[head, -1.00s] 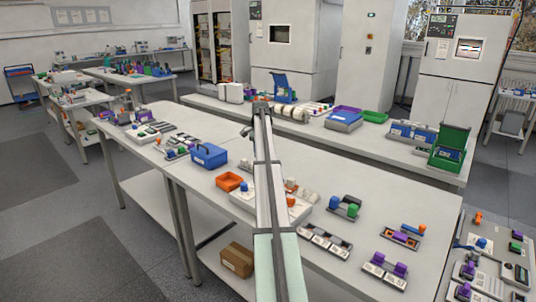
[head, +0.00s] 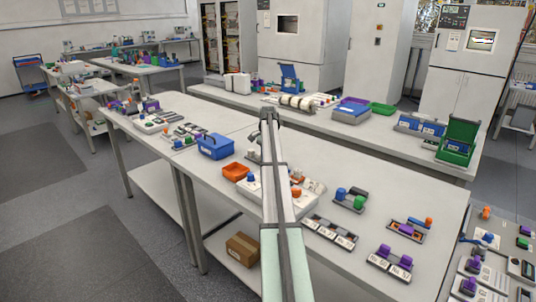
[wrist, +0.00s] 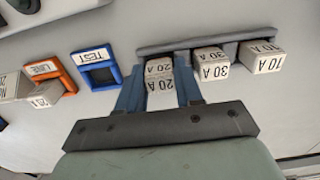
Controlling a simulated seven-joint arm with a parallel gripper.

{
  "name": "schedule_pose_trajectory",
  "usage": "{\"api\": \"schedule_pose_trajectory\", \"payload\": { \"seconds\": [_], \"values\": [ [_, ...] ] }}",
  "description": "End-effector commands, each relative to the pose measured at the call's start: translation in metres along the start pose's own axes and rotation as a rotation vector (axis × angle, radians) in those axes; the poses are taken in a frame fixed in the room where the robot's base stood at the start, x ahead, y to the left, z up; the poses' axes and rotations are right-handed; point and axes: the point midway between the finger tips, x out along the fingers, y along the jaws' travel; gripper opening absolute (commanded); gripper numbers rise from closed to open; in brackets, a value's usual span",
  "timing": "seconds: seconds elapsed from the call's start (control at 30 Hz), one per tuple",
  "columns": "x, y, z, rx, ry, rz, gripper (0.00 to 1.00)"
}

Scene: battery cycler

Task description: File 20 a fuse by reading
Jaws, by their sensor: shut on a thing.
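In the wrist view my gripper (wrist: 160,98) reaches down with two blue fingers. It is shut on a pale block fuse (wrist: 160,72) marked 20 A, which shows its label twice. The fuse is at the left end of a grey rack (wrist: 205,40). I cannot tell if it still sits in the rack. To its right stand a 30 A fuse (wrist: 211,63) and a 10 A fuse (wrist: 262,58). In the head view my arm hides the gripper and the fuse.
Left of the gripper are a blue frame marked TEST (wrist: 94,68) and an orange frame marked LINE (wrist: 51,73), with pale blocks close by. In the head view, a blue box (head: 215,147) and an orange tray (head: 235,172) stand left of my arm.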

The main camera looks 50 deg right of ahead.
Motion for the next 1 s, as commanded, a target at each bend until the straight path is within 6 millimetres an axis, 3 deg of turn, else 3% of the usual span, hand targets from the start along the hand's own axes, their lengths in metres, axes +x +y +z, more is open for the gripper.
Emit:
{"api": "schedule_pose_trajectory", "payload": {
  "seconds": [0.9, 0.93, 1.0],
  "values": [
    [0.0066, 0.0, 0.0, 0.0, 0.0, 0.0, 0.0],
    [0.0067, 0.0, 0.0, 0.0, 0.0, 0.0, 0.36],
    [0.0065, -0.0001, -0.0001, 0.0, 0.0, 0.0, 0.43]
  ]
}}
